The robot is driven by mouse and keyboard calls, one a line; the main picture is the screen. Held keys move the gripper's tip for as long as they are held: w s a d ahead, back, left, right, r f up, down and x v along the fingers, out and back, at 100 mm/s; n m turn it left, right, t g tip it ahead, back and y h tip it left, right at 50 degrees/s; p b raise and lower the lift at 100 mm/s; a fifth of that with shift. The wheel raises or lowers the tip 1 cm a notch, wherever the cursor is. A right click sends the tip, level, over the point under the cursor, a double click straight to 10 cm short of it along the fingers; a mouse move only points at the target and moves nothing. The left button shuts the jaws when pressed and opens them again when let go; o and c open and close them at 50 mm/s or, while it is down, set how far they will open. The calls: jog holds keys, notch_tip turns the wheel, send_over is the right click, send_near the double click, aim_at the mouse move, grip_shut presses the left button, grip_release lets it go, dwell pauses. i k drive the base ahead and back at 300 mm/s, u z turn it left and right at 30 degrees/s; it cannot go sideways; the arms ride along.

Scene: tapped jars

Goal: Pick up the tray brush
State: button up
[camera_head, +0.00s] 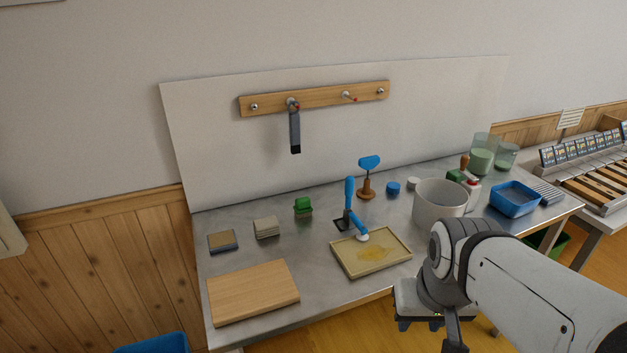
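A brush (352,205) with a long blue handle and a pale head stands at the back edge of a shallow tan tray (340,258). Its handle points up and its head appears to rest in the tray's back corner. A yellow smear lies on the tray's floor. My gripper (420,324) is low in front of the table's front edge, to the right of and nearer than the tray, apart from the brush. Its fingers are dark and small, partly hidden by my arm, and their opening is unclear.
A wooden board (253,292) lies left of the tray. A large white pot (438,204) and a blue tub (514,199) stand to the right. A blue-topped brown stand (367,180) is behind the brush. A grey strip (295,130) hangs on the wall rail.

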aim_at(303, 208)
jog(key=i, duration=1)
